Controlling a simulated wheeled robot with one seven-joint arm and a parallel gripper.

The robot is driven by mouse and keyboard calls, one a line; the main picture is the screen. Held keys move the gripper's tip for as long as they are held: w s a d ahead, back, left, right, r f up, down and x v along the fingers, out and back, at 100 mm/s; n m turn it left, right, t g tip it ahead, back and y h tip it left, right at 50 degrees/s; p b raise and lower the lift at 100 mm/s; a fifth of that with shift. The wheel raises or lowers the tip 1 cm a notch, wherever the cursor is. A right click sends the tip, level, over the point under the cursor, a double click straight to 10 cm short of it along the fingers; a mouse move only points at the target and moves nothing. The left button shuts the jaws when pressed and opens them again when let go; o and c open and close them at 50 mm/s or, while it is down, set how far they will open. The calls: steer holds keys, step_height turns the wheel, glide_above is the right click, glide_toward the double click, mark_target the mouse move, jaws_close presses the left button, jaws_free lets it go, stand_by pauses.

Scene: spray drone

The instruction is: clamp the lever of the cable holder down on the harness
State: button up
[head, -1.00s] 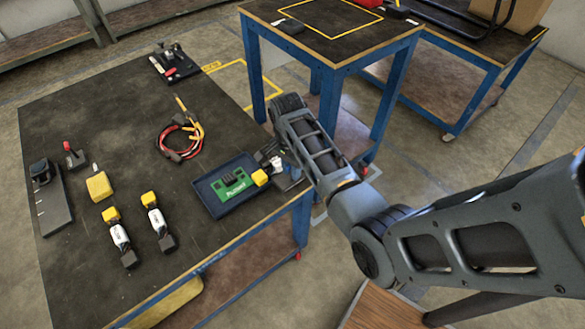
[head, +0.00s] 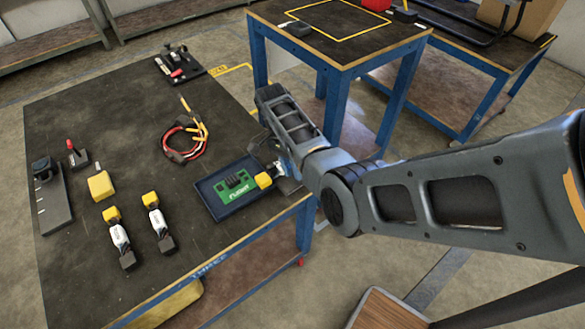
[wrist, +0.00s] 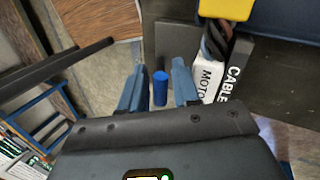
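In the wrist view a blue cylindrical lever tip (wrist: 160,88) stands between the two blue fingers of my gripper (wrist: 157,90). A gap shows on each side of it, so the gripper is open around it. Just right of the fingers lies the harness, with a white label reading MOTOR CABLE (wrist: 209,80) and a yellow connector (wrist: 226,8). In the head view the yellow connector (head: 264,181) shows beside the tray, while my arm hides most of the holder and my gripper.
A dark tray with a green board (head: 237,188) stands left of my gripper. A red and black cable loop (head: 185,143) lies behind it. Two cables with yellow ends (head: 157,222) and a yellow block (head: 100,185) lie farther left. A blue-legged table (head: 340,50) stands behind my arm.

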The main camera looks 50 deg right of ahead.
steer(key=shift+o, duration=0.9)
steer(key=shift+r, duration=0.1)
